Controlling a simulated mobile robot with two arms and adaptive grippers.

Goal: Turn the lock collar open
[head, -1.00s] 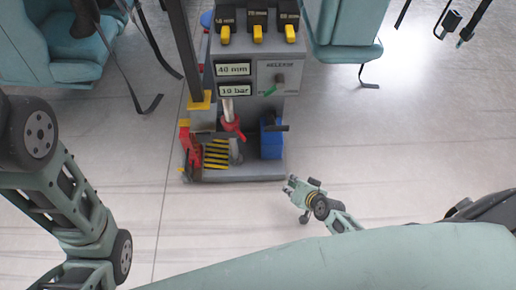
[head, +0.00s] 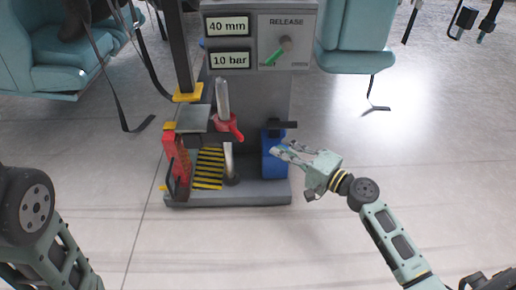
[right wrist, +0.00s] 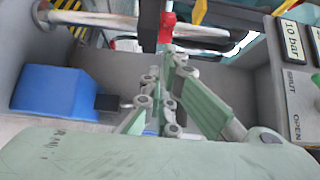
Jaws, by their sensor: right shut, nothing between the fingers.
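The lock collar, a red ring with a stubby arm (head: 228,127), sits around an upright silver rod (head: 222,97) on the grey stand in the head view. A red part, probably the collar, shows at the top middle of the right wrist view (right wrist: 166,27). My right gripper (head: 279,150) is shut and empty. It is to the right of the collar and lower in the head view, in front of the blue block, apart from the collar. Its fingers (right wrist: 170,52) point toward the red part in the right wrist view. My left gripper is out of view.
A blue block (head: 272,165) with a dark bar stands at the stand's right side; it also shows in the right wrist view (right wrist: 62,92). A red part (head: 177,160) and a striped plate (head: 209,168) are at left. The release panel (head: 286,42) has a green lever. Teal seats flank the stand.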

